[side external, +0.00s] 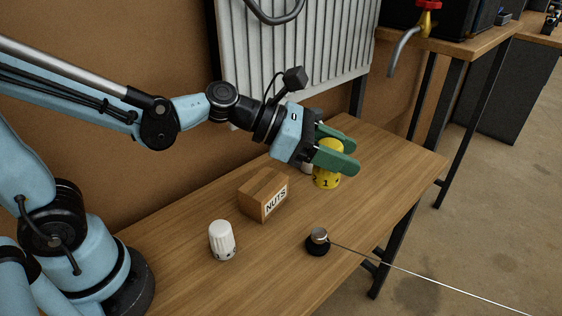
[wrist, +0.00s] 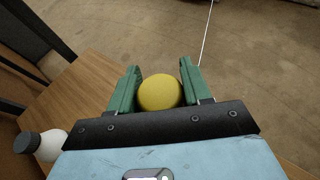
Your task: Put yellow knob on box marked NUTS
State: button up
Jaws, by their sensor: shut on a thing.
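The yellow knob (side external: 327,178) is a short cylinder with dark marks, toward the right end of the wooden bench. My gripper (side external: 338,158) has its green fingers on either side of the knob and is shut on it. In the wrist view the knob's round yellow top (wrist: 160,92) sits between the two green fingers (wrist: 159,85). I cannot tell whether its base touches the bench. The brown box marked NUTS (side external: 264,194) stands on the bench to the left of the gripper, with a bare, flat top.
A white knob (side external: 222,240) stands in front of the box. A dark round piece with a metal cap and a thin cord (side external: 318,241) is near the front edge. A white item (side external: 306,168) is partly hidden behind the gripper. A radiator (side external: 290,65) stands behind the bench.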

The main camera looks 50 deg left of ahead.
jog(key=s+a+r, duration=0.2)
jog(key=s+a, duration=0.3)
jog(key=s, duration=0.1)
send_over(271, 182)
jog(key=shift+f, duration=3.45)
jog(key=shift+n+t+y, duration=0.3)
jog(key=shift+n+t, duration=0.1)
jog(key=shift+d+f, duration=0.1)
jog(key=shift+f, duration=1.9)
jog(key=o, duration=1.1)
jog(key=shift+s, duration=0.1)
